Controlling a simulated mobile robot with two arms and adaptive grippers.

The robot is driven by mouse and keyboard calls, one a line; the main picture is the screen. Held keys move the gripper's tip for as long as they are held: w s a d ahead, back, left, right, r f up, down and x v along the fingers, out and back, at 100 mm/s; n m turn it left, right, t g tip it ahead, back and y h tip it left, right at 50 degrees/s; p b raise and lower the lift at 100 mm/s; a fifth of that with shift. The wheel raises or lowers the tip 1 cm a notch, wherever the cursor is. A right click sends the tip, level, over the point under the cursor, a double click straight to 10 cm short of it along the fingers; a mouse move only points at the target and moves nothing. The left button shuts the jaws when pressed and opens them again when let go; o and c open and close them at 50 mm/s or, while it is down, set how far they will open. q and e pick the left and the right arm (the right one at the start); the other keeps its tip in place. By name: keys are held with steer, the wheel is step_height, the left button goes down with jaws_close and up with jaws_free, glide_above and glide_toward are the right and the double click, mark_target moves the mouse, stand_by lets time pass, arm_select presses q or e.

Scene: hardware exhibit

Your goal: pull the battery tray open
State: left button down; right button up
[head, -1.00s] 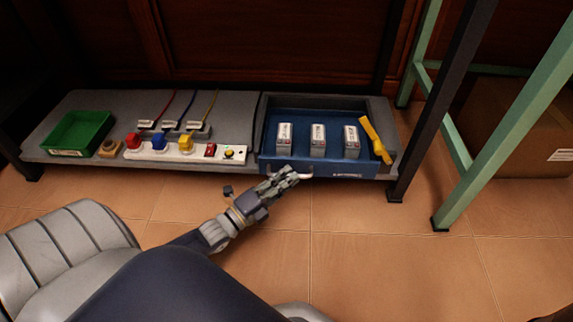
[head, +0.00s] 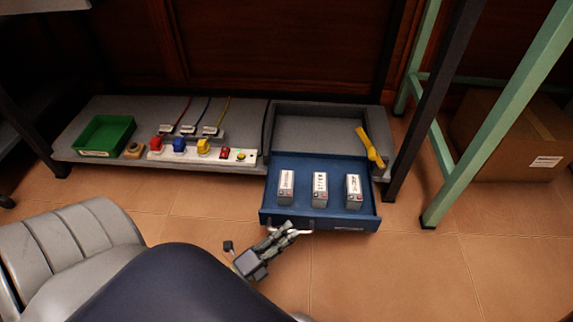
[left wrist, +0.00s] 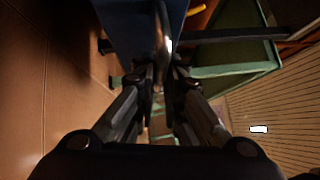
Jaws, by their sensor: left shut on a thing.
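The blue battery tray (head: 335,170) is slid out toward me from its grey housing (head: 320,133). Three grey batteries (head: 285,187) stand upright in a row in it. My left gripper (head: 290,230) is shut on the light handle (head: 304,232) at the left part of the tray's front. In the left wrist view, the two fingers (left wrist: 162,78) close together at the blue tray (left wrist: 145,28); the handle between them is mostly hidden. My right gripper is not in view.
A yellow tool (head: 370,147) lies at the housing's right end. Left of it are a green bin (head: 105,135) and a white strip (head: 190,152) with coloured plugs. A dark table leg (head: 420,110) and a green frame leg (head: 480,130) stand to the right.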

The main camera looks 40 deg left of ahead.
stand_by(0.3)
arm_select(q)
steer(key=c, duration=1.7)
jaws_free()
steer(key=shift+s, duration=0.1)
steer(key=v, duration=1.2)
steer(key=shift+f, duration=0.1)
